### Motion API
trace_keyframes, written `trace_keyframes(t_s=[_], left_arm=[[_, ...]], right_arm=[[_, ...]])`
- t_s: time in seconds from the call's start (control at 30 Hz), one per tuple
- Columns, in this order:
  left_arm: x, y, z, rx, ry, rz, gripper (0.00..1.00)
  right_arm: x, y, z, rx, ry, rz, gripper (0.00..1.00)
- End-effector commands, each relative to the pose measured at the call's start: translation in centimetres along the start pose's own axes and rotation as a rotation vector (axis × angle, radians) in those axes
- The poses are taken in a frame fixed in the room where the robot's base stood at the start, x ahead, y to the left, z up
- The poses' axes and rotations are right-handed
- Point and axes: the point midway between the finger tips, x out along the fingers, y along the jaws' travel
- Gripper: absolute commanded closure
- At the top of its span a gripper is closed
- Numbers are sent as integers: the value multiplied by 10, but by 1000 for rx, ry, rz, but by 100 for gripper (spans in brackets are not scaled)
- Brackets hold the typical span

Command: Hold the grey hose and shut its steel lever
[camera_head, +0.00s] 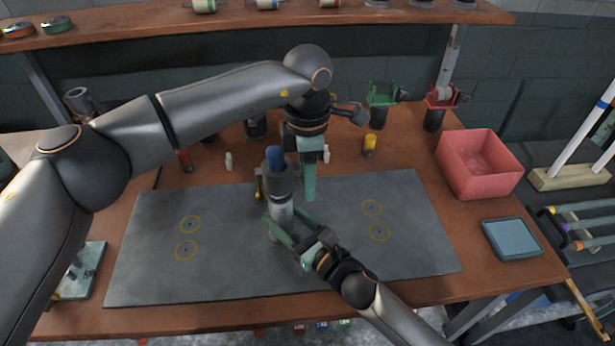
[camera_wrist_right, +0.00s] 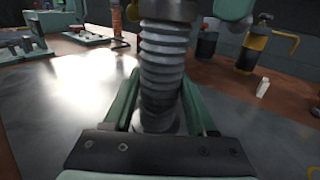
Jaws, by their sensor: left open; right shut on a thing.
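The grey hose (camera_head: 283,214) stands upright on the dark mat, under a dark grey coupling (camera_head: 278,182) with a blue piece (camera_head: 275,158) in its top. In the right wrist view it is a ribbed grey tube (camera_wrist_right: 163,65). My right gripper (camera_head: 284,234) is shut around its lower part. My left gripper (camera_head: 309,182) is open, pointing down just right of the coupling; I cannot tell if it touches. A small brass-coloured part (camera_head: 258,188) shows on the coupling's left side. I cannot make out the steel lever clearly.
The dark mat (camera_head: 150,275) has yellow ring marks and is clear to both sides. A red bin (camera_head: 480,165) and a blue-grey tray (camera_head: 511,238) are at the right. Green (camera_head: 381,95) and red (camera_head: 440,98) clamp-topped holders stand behind. A shelf (camera_head: 250,20) crosses the back.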

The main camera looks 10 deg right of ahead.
Motion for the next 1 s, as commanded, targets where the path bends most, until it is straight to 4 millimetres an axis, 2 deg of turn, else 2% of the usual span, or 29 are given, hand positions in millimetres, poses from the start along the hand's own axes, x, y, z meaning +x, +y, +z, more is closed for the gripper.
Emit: trace_keyframes(t_s=[0.27,0.7,1.0], left_arm=[[1,0,0,0,0,0,52],[1,0,0,0,0,0,100],[1,0,0,0,0,0,100]], right_arm=[[0,0,0,1,1,0,100],[0,0,0,1,1,0,100],[0,0,0,1,1,0,100]])
